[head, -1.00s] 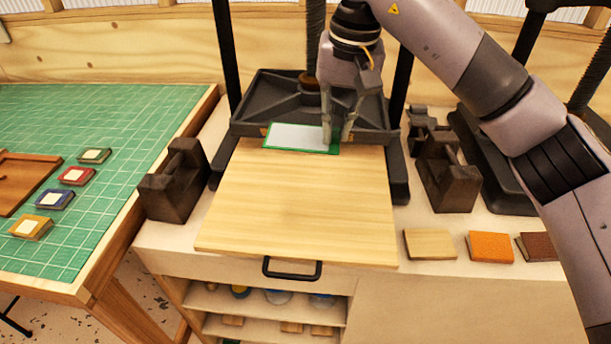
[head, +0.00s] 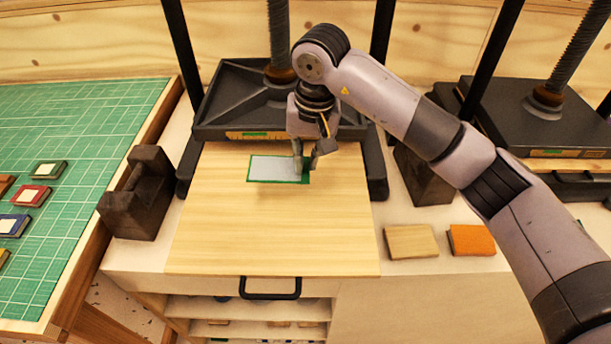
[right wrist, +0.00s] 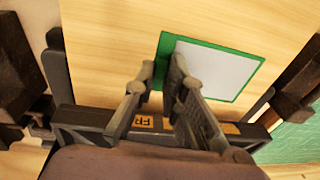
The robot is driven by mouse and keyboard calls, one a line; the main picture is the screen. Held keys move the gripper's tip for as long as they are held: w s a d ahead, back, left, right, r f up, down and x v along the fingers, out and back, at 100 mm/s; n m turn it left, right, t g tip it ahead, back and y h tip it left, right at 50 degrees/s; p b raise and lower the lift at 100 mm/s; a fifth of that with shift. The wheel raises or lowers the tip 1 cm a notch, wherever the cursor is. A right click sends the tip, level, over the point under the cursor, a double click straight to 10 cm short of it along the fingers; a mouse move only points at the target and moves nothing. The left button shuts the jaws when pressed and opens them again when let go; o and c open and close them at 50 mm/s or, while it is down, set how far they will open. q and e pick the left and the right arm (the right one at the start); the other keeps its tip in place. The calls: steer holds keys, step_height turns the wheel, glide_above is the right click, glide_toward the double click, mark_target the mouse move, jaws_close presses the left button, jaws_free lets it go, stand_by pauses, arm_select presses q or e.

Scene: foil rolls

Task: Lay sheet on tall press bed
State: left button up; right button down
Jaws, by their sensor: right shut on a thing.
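The sheet (head: 270,168), pale grey with a green border, is over the back part of the press's pale wooden bed (head: 255,232), which is pulled out toward me. My right gripper (head: 305,174) is shut on the sheet's right end in the head view. The right wrist view also shows the sheet (right wrist: 215,70) beside my fingers (right wrist: 163,82) and over the wooden bed (right wrist: 110,40). I cannot tell whether the sheet touches the bed or hangs just above it. My left gripper is not in view.
The dark press platen (head: 235,95) and its screw stand behind the bed. A dark block (head: 140,195) is left of the bed. A wooden block (head: 411,241) and an orange block (head: 471,239) lie to the right. A second press (head: 530,110) stands at back right.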

mark_target(307, 165)
step_height(307, 165, down, 4)
steer(key=shift+r+p, duration=0.25)
steer(key=shift+p, duration=0.05)
steer(key=shift+s+f, duration=0.1)
steer(key=shift+f, duration=0.25)
step_height(307, 165, down, 2)
steer(key=shift+f+p, duration=0.2)
steer(key=shift+p, duration=0.3)
steer(key=shift+f, duration=0.5)
steer(key=c, duration=1.6)
jaws_free()
steer(key=shift+c, duration=0.2)
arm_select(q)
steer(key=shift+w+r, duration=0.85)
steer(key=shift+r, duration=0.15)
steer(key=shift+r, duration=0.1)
